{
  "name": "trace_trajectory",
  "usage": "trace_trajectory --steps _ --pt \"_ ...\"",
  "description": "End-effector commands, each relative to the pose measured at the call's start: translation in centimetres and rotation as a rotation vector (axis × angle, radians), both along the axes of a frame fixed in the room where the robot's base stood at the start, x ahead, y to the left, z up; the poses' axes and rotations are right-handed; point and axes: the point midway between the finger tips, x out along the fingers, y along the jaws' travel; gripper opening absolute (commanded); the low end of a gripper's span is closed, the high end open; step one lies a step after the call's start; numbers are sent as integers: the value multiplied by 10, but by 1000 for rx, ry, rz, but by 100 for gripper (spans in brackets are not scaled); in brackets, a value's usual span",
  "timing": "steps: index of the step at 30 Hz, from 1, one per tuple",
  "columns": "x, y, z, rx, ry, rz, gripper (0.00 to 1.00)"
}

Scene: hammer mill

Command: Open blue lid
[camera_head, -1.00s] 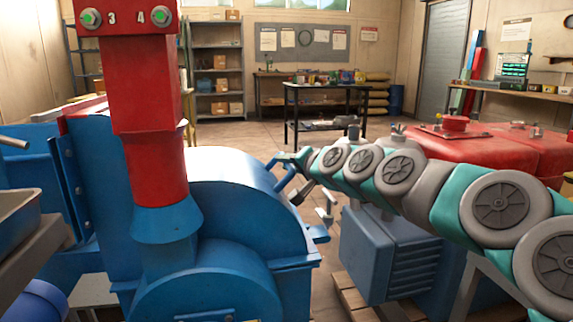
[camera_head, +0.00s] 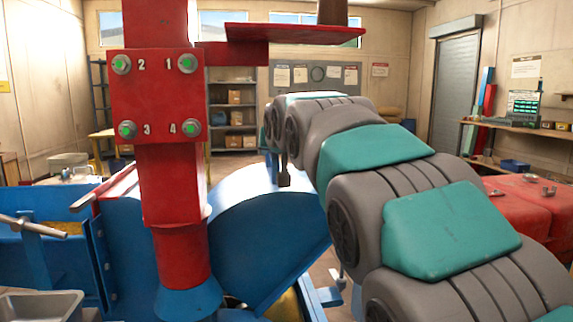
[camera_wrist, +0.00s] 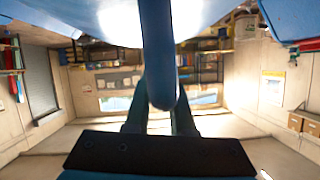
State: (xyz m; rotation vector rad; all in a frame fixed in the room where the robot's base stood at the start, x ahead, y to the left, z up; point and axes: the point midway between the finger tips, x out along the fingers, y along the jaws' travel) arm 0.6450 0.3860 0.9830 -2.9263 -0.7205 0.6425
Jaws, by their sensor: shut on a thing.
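The blue lid (camera_head: 265,225) is the curved cover on the mill, right of the red column in the head view. It stands raised and tilted, with a yellowish area showing under its lower edge. In the wrist view the lid's blue surface (camera_wrist: 75,12) fills the top edge, and its blue bar handle (camera_wrist: 158,55) runs down the middle. My gripper (camera_wrist: 160,108) is shut on the handle, with a finger on each side of it. In the head view my arm hides most of the gripper and handle.
The red column (camera_head: 170,185) with numbered bolts stands close left of the lid. A red plate (camera_head: 295,33) juts out above. Red machine covers (camera_head: 530,205) are at the right. A metal tray (camera_head: 40,305) is at the lower left. Shelves (camera_head: 232,115) stand at the back wall.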

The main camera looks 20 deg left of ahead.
Motion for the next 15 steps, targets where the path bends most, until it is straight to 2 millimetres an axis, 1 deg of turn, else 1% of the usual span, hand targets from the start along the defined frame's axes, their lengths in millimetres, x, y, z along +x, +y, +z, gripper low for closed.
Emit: trace_trajectory --steps 1,6,9,15 --pt "-3 7 14 -28 -24 0 0" --pt "-10 23 29 -107 -59 0 0" --pt "-14 31 34 -142 -73 1 0" --pt "-18 39 39 -178 -87 0 0"
